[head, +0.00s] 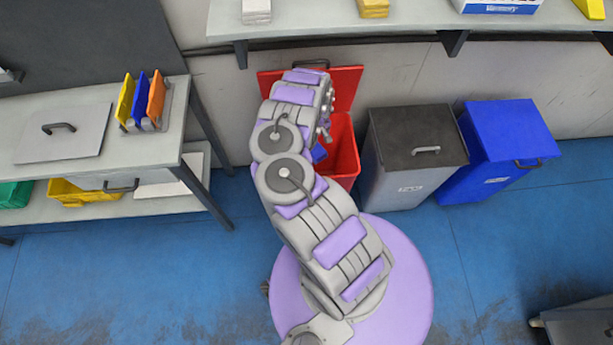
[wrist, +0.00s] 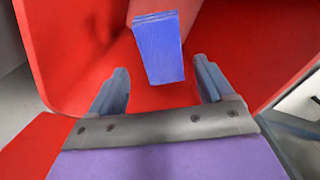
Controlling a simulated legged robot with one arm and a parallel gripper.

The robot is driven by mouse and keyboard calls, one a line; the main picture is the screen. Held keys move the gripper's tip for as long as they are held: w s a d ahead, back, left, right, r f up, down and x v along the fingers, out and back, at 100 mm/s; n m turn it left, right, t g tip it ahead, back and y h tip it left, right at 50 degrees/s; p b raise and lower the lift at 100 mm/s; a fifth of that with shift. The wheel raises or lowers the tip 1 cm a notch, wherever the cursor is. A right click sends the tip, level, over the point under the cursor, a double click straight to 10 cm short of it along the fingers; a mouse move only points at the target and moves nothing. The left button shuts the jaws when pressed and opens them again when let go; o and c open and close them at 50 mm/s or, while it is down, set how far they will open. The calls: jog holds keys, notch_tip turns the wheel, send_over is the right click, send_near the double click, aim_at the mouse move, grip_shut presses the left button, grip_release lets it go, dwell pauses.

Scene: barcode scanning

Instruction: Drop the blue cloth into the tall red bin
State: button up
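The tall red bin (head: 345,140) stands against the wall with its red lid (head: 347,86) raised. My arm reaches over it and hides its left part. In the wrist view my gripper (wrist: 161,74) is open, its two fingers spread apart over the red inside of the bin (wrist: 230,35). The blue cloth (wrist: 160,45), a folded block, shows beyond and between the fingertips, with gaps on both sides. A small part of the blue cloth (head: 319,152) shows at the bin's mouth in the head view. Whether it rests on anything is hidden.
A grey bin with a dark lid (head: 418,135) and a blue bin (head: 508,142) stand to the right, both closed. A shelf (head: 340,24) juts out above. A workbench (head: 100,140) with a coloured rack is at left. The blue floor in front is mostly clear.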

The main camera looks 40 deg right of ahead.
jog(key=o, duration=0.3)
jog(key=shift+d, duration=0.15)
jog(key=shift+d, duration=0.1)
notch_tip(320, 180, up, 12)
jog(key=p, duration=0.4)
jog(key=shift+p, duration=0.3)
jog(key=shift+f, duration=0.15)
